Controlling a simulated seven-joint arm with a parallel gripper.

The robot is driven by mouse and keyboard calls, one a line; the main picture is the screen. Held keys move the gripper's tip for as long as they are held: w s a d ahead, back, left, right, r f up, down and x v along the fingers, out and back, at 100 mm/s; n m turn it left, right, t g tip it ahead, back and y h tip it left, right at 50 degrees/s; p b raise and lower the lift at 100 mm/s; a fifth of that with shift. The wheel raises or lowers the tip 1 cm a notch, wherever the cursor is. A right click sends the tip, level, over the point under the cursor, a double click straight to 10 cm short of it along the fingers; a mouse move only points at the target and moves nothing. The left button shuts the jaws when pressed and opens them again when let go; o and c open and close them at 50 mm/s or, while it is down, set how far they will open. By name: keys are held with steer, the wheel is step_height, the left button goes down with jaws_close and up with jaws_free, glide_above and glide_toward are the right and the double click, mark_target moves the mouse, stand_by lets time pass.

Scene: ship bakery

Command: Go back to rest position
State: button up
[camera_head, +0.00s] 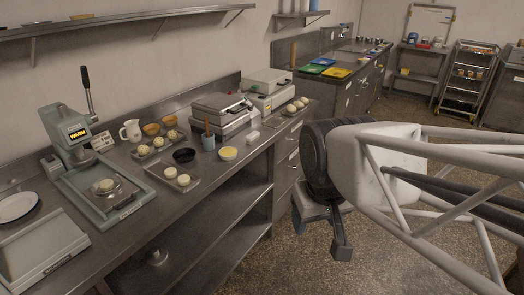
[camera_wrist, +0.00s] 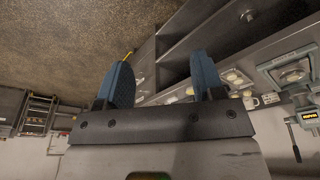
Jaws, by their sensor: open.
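My gripper (camera_head: 320,232) hangs over the open floor to the right of the steel counter (camera_head: 222,168) in the head view, clear of it. In the wrist view my gripper (camera_wrist: 163,72) shows two blue-padded fingers spread apart with nothing between them. The wrist picture is upside down, with the floor at its top and the counter at its right. No object is touching the fingers.
A wheeled rack (camera_head: 469,80) stands at the back right. Floor (camera_head: 270,262) beside the counter is clear.

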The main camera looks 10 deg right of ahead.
steer(key=shift+s+d+f+m, duration=0.2)
steer(key=shift+s+f+m, duration=0.1)
steer(key=shift+s, duration=0.25)
steer(key=shift+s+d+f+m, duration=0.2)
steer(key=shift+s+f, duration=0.1)
steer(key=shift+s, duration=0.25)
stand_by(0.6)
